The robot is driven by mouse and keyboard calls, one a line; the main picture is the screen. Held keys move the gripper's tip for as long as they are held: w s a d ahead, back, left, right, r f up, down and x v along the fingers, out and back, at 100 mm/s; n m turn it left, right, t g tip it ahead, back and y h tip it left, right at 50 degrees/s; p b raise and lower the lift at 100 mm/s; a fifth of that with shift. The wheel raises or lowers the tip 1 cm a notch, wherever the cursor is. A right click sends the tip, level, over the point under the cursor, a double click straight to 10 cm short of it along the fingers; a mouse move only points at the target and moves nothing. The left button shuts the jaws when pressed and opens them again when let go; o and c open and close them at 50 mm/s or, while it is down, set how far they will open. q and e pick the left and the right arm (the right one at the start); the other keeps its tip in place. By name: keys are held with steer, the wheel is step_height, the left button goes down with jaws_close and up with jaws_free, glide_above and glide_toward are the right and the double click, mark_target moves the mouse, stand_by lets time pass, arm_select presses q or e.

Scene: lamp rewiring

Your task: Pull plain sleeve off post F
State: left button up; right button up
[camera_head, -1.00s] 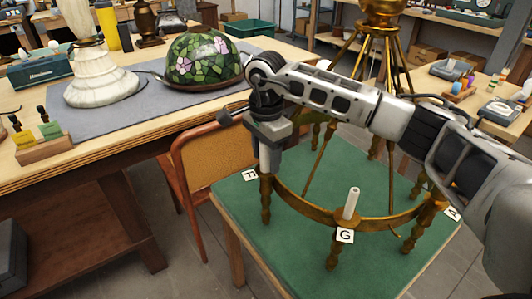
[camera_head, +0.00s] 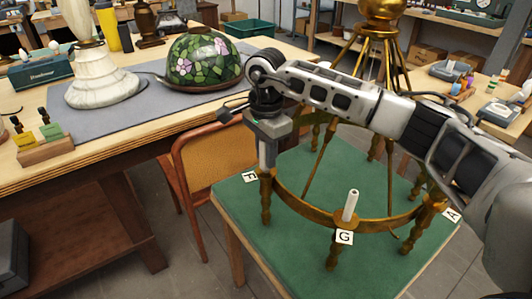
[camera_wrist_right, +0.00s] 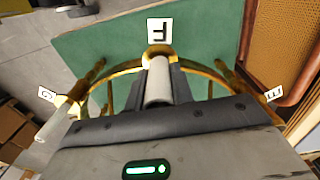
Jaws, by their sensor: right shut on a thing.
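My right gripper (camera_head: 266,160) is over post F (camera_head: 266,200) of the brass ring stand, above the card marked F (camera_head: 250,176). It is shut on a plain pale sleeve (camera_wrist_right: 158,82), which shows between the two dark fingers in the right wrist view. The brass top of post F (camera_wrist_right: 158,50) shows just beyond the sleeve. The fingers hide most of the sleeve in the head view, so I cannot tell how much of it is still around the post. My left gripper is not in view.
Another pale sleeve (camera_head: 351,205) stands upright on the ring at the card marked G (camera_head: 344,237). The brass stand rests on a green-topped table (camera_head: 300,262). A chair (camera_head: 212,158) is close on the left. A workbench (camera_head: 130,112) holds a stained-glass shade (camera_head: 203,62).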

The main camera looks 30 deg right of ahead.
steer(key=shift+r, duration=0.4)
steer(key=shift+r+p, duration=2.75)
steer(key=shift+r, duration=1.3)
